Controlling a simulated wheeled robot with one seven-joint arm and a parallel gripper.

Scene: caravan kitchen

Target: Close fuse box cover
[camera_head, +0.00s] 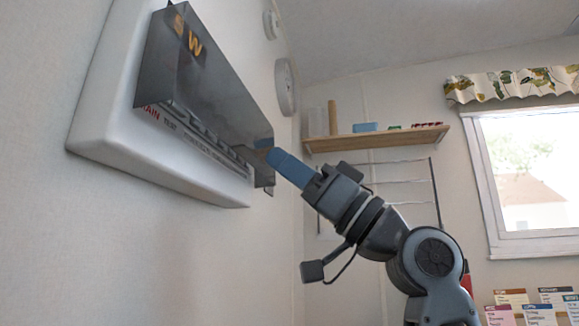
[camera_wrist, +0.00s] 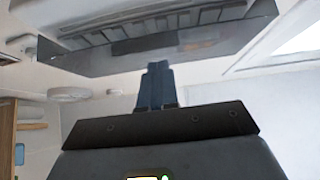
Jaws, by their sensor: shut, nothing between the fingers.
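The white fuse box (camera_head: 105,125) is mounted on the left wall. Its dark, see-through grey cover (camera_head: 215,95) is swung outward, standing away from the box front. A row of switches with labels (camera_head: 200,145) shows beneath the cover. My gripper (camera_head: 270,155) has its blue fingers together and empty, at the right end of the cover near its lower edge. In the wrist view, the fingertips (camera_wrist: 157,66) reach the near edge of the cover (camera_wrist: 235,38), with the switches behind it. I cannot tell whether they touch the cover.
A round white wall fitting (camera_head: 285,87) is beyond the box. A wooden shelf (camera_head: 375,139) with small items and a wire rack below it are on the back wall. A window (camera_head: 520,165) is at right. The space below the fuse box is clear.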

